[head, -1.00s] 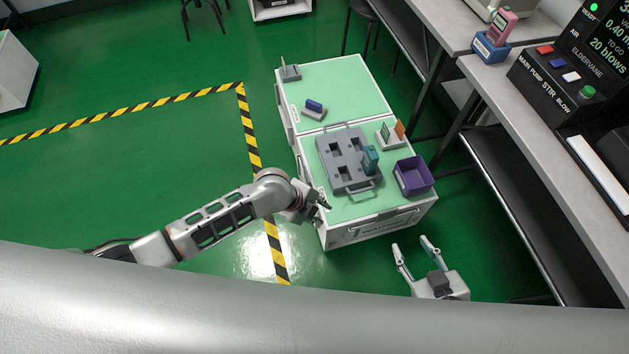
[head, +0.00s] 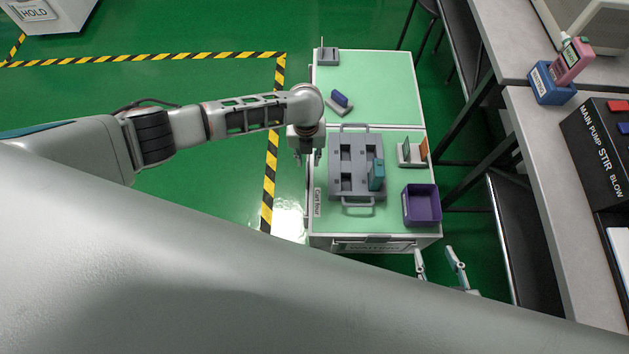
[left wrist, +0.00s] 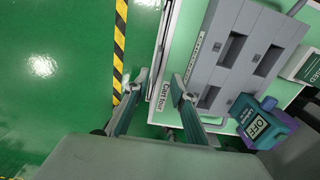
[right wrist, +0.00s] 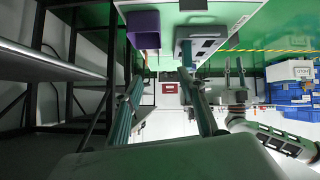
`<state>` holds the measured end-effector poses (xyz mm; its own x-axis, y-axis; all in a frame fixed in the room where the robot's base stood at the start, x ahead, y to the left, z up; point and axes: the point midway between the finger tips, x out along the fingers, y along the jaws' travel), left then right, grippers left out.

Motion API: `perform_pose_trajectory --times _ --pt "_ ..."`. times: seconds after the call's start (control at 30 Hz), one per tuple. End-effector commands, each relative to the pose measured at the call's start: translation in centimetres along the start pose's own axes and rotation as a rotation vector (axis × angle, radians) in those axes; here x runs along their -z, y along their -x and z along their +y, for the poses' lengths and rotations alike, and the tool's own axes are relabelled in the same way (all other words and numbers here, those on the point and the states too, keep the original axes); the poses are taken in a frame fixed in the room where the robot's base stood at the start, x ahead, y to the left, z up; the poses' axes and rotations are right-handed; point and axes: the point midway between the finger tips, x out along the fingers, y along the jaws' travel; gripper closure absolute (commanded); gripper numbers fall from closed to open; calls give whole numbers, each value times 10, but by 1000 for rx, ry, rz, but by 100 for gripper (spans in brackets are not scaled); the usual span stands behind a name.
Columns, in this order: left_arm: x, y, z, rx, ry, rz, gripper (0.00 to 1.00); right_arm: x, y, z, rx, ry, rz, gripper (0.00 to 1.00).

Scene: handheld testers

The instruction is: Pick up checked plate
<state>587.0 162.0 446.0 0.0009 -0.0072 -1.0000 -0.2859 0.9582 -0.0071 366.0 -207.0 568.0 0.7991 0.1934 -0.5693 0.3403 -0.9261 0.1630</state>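A small rack (head: 411,162) on the cart's right side holds a green plate (head: 406,148) and an orange plate (head: 423,147), both upright. In the left wrist view a green plate with white lettering (left wrist: 308,66) is cut by the right edge; its word is only partly visible, so I cannot confirm it is the checked plate. My left gripper (head: 307,160) is open and empty at the cart's left edge, across the grey tray from the rack; its fingers also show in the left wrist view (left wrist: 158,88). My right gripper (head: 435,256) is open and empty off the cart's front right corner.
The slotted grey tray (head: 357,140) holds a teal tester (head: 376,174) and lies between my left gripper and the rack. A purple bin (head: 422,205) stands in front of the rack. A blue piece (head: 341,99) sits farther back. A workbench (head: 545,130) runs along the right.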

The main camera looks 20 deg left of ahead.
Motion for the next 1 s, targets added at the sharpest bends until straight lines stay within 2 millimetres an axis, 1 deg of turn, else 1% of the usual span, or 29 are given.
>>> perform_pose_trajectory --times 0.13,0.3,0.47,0.63,0.73,0.83,1.0 --pt "-2 -7 4 -11 -11 3 75 -3 -1 -1 2 -1 -3 60" --pt "0 -27 4 -12 -12 6 75 -11 -3 -8 13 -5 -16 60" --pt "1 -36 5 -11 -12 4 75 -4 -3 -8 15 -6 -4 60" --pt "8 -61 8 -13 -11 7 75 -7 -6 -10 18 -10 -4 60" --pt "8 -76 8 -13 -10 8 75 -10 -6 -12 22 -12 -9 60" --pt "6 -80 8 -10 -9 4 75 -6 -6 -11 23 -11 0 60" --pt "4 -77 7 -8 -9 -2 75 2 -5 -9 20 -8 13 60"
